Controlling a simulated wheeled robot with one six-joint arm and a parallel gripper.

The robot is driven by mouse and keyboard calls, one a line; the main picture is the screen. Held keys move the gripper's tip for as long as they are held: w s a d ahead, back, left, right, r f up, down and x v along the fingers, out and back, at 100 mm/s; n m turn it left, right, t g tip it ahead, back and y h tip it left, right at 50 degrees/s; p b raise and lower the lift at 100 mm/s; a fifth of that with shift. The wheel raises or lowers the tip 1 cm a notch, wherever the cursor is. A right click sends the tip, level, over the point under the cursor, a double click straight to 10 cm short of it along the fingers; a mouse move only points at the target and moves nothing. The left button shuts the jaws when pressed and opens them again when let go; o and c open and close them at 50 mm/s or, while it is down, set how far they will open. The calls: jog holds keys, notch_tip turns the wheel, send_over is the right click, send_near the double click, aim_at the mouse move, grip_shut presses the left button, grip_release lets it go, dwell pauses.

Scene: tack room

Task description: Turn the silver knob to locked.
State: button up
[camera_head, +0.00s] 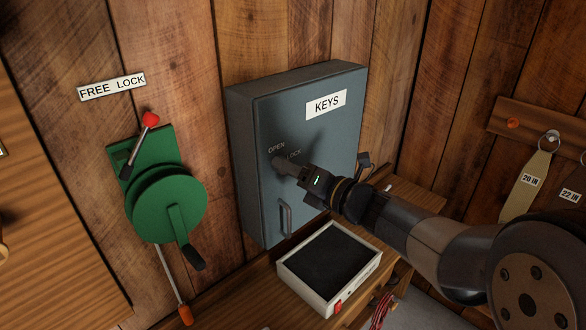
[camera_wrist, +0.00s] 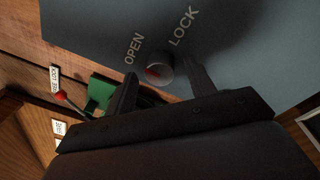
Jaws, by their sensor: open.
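The silver knob (camera_wrist: 160,70) is on the blue-grey KEYS cabinet door (camera_head: 268,205), below the words OPEN and LOCK. It is round, with a red mark on its face; I cannot tell exactly which word the mark points to. My gripper (camera_wrist: 163,80) is open in the wrist view, with one finger on each side of the knob. I see a gap on both sides, so the fingers do not look closed on it. In the head view my gripper (camera_head: 284,165) is at the door, and its fingers largely hide the knob.
A door handle (camera_head: 286,220) is below my gripper. A white tray with a dark inside (camera_head: 287,266) stands on the wooden bench under the cabinet. A green crank winch (camera_head: 150,160) with a red-tipped lever is on the wall to the left. Tags hang at the right.

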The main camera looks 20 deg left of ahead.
jog(key=shift+c, duration=0.2)
jog(key=c, duration=0.9)
jog(key=m+t+b, duration=0.1)
jog(key=m, duration=0.8)
jog(key=m+t+b, duration=0.1)
jog(key=m, duration=0.8)
jog(key=shift+s+f+m, duration=0.1)
jog(key=shift+f+m, duration=0.05)
jog(key=shift+m, duration=0.25)
